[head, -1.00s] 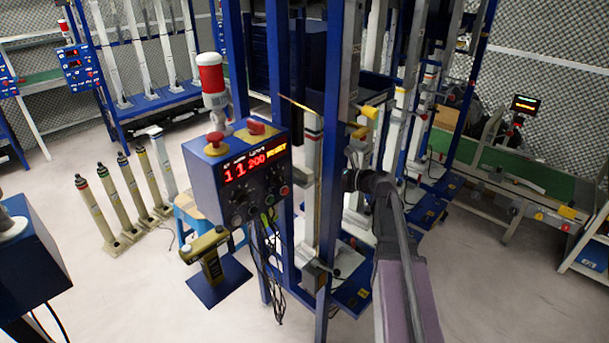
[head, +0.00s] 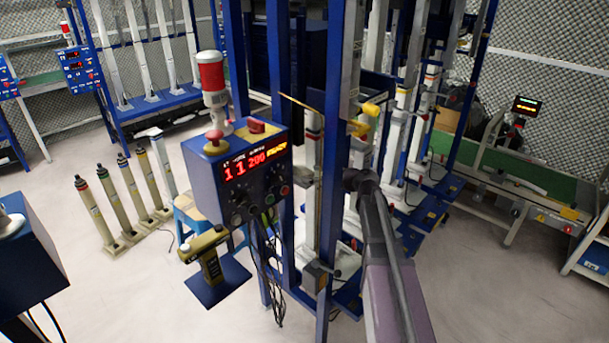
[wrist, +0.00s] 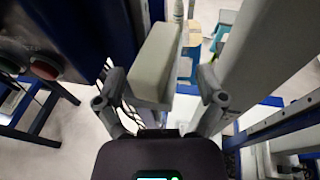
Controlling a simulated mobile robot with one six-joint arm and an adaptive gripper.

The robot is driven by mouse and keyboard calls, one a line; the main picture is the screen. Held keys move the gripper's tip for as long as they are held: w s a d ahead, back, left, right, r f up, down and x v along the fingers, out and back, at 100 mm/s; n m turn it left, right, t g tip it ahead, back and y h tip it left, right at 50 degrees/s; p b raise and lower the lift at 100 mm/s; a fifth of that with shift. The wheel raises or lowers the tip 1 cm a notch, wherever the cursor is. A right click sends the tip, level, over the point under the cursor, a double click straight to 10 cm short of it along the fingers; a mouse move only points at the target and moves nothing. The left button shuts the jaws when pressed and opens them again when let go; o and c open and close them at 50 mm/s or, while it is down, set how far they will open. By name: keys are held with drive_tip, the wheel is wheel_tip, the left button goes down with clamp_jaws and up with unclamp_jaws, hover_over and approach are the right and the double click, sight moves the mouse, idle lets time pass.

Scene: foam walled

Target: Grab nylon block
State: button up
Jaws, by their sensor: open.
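A pale grey-white block (wrist: 157,62), which looks like the nylon block, fills the space between my fingers in the wrist view. It is long and tilted, with its near end closest to me. My gripper (wrist: 161,80) is open, one finger on each side of the block. A gap shows at the right finger; whether the left finger touches the block I cannot tell. In the head view my arm reaches toward the blue frame, and I cannot make out the fingers or the block there.
A blue control box (head: 240,178) with a red display and hanging cables stands left of my arm. Blue uprights (head: 331,170) rise close to it. In the wrist view a grey column (wrist: 262,60) runs close on the right. Open floor (head: 480,290) lies at right.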

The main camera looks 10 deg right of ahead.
drive_tip(key=shift+x, duration=1.45)
drive_tip(key=shift+d+f, duration=0.1)
drive_tip(key=shift+f, duration=0.05)
clamp_jaws()
